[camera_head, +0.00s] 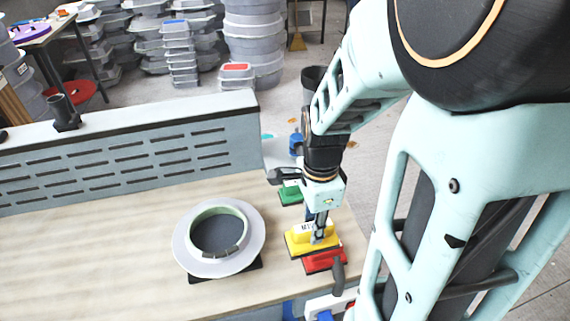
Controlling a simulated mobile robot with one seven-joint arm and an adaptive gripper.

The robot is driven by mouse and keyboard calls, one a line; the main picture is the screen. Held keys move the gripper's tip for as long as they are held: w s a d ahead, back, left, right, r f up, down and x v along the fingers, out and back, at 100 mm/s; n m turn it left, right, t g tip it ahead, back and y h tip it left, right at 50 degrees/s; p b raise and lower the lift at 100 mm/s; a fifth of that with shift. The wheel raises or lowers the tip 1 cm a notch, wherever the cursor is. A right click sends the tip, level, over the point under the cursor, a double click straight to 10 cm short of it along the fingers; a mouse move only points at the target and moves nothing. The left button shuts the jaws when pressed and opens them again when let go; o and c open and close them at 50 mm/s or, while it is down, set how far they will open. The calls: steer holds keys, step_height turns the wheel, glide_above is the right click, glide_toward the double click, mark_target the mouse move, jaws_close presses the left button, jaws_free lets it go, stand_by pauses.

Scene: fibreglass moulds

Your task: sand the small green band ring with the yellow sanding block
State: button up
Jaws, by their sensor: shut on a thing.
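The small ring (219,212) stands on a pale round flange (186,254), over a dark base on the wooden bench. Its rim is pale green, with a small grey piece at the front of the rim. The yellow sanding block (298,245) is to the right of the ring, near the bench's right end. My gripper (318,236) points down and is shut on the yellow block. I cannot tell whether the block is lifted off the bench. The gripper hides part of the block's top.
A red block (322,263) with a dark handle lies just in front of the yellow one. A green block (290,195) lies behind it. A grey slotted panel (130,150) runs along the bench's back. The bench left of the ring (90,250) is clear.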

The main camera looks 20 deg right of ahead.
steer(key=w+a+f+n, duration=0.1)
steer(key=w+a+n, duration=0.1)
steer(key=w+n, duration=0.4)
steer(key=w+a+f+n, duration=0.2)
steer(key=w+n, duration=0.4)
steer(key=n, duration=0.5)
steer(key=shift+a+f+n, duration=0.15)
steer(key=shift+a+n, duration=0.2)
steer(key=shift+n, duration=0.05)
